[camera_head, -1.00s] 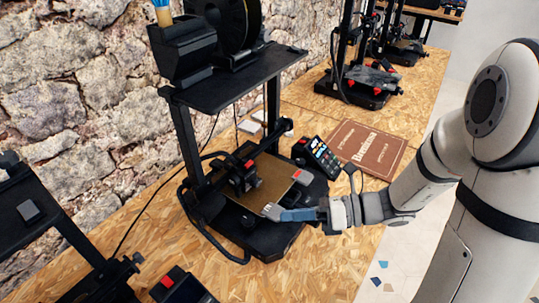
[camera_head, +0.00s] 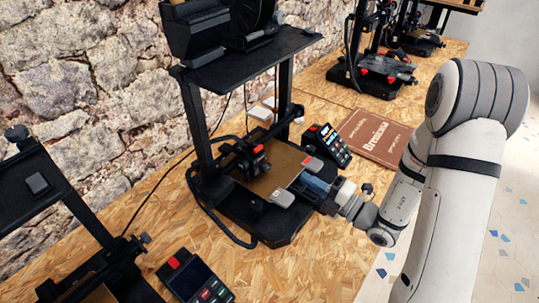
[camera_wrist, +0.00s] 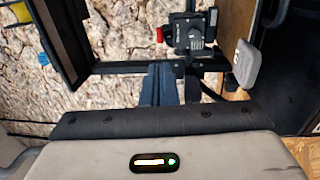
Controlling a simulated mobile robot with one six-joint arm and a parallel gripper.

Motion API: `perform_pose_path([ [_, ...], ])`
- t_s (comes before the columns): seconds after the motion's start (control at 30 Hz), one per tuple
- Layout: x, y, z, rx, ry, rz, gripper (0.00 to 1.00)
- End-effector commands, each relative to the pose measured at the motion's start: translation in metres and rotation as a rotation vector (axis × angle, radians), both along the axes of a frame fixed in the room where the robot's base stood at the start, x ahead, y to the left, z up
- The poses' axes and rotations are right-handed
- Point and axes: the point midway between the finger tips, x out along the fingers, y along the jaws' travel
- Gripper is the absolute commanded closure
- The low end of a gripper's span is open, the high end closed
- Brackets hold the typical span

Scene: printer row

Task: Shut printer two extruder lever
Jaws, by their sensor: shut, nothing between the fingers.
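The middle printer is a black frame with a bare tan bed (camera_head: 275,178). Its extruder (camera_head: 252,162) sits on the crossbar with a small red part (camera_head: 258,149). In the wrist view the extruder (camera_wrist: 195,38) is at top centre right, with a red knob-like part (camera_wrist: 160,35) on its left. I cannot tell the lever's position. My gripper (camera_head: 308,182) is at the right front of the bed, apart from the extruder. In the wrist view its fingers (camera_wrist: 174,78) are shut and empty, pointing toward the crossbar.
A pale block (camera_head: 283,198) sits at the bed's front corner, close to my fingers. Other printers stand at front left (camera_head: 95,255) and behind (camera_head: 375,72). A stone wall lies behind.

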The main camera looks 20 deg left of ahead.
Motion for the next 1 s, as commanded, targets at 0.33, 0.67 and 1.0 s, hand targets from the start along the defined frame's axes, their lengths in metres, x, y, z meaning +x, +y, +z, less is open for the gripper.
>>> perform_pose_path([
  [0.33,0.023,0.061,0.009,0.001,-0.001,0.006,1.00],
  [0.67,0.045,0.110,0.014,-0.001,0.000,0.001,1.00],
  [1.0,0.050,0.120,0.015,0.000,-0.001,-0.002,1.00],
])
